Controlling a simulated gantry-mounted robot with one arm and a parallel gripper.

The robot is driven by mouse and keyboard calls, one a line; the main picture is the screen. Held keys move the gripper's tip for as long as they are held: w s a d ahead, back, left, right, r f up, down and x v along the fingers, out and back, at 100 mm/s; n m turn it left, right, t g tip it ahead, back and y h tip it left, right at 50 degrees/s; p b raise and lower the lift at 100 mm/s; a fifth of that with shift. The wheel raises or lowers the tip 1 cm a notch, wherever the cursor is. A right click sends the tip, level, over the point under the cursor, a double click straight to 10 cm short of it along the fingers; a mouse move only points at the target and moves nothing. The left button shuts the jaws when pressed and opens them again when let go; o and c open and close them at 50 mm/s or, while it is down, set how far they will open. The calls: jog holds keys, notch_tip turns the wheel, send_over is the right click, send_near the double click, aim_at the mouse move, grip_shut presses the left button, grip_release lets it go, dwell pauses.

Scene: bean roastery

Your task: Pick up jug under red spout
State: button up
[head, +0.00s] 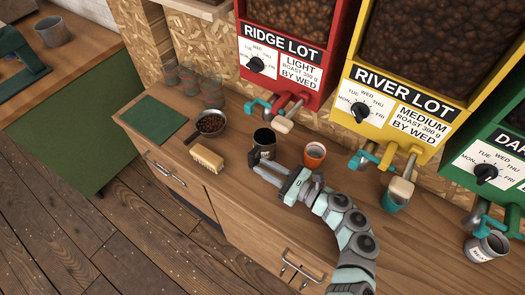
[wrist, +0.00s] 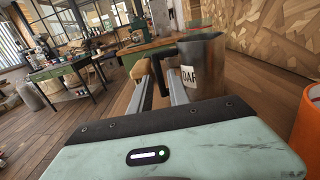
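A dark metal jug (head: 264,143) with a white label stands on the wooden counter, in front of and slightly left of the red dispenser's spout (head: 290,110). In the wrist view the jug (wrist: 207,62) is upright, its label reads "DAR", and its dark handle points left. My gripper (head: 262,174) is low at the counter's front side, just in front of the jug. Its fingers (wrist: 160,85) are apart, with the jug's handle seen between them and the body beyond the right finger. Contact with the handle cannot be told.
An orange mug (head: 314,155) stands close right of the jug. A wooden brush (head: 206,158) and a pan of beans (head: 210,124) lie left. A teal cup (head: 394,201) is under the yellow dispenser, a grey jug (head: 485,246) under the green one. Glasses (head: 189,82) stand behind.

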jog(key=p+x, duration=0.1)
jog(key=x, duration=0.7)
jog(key=shift+a+r, duration=0.1)
jog(key=shift+r, duration=0.05)
jog(key=shift+s, duration=0.1)
grip_shut()
dwell(1.0)
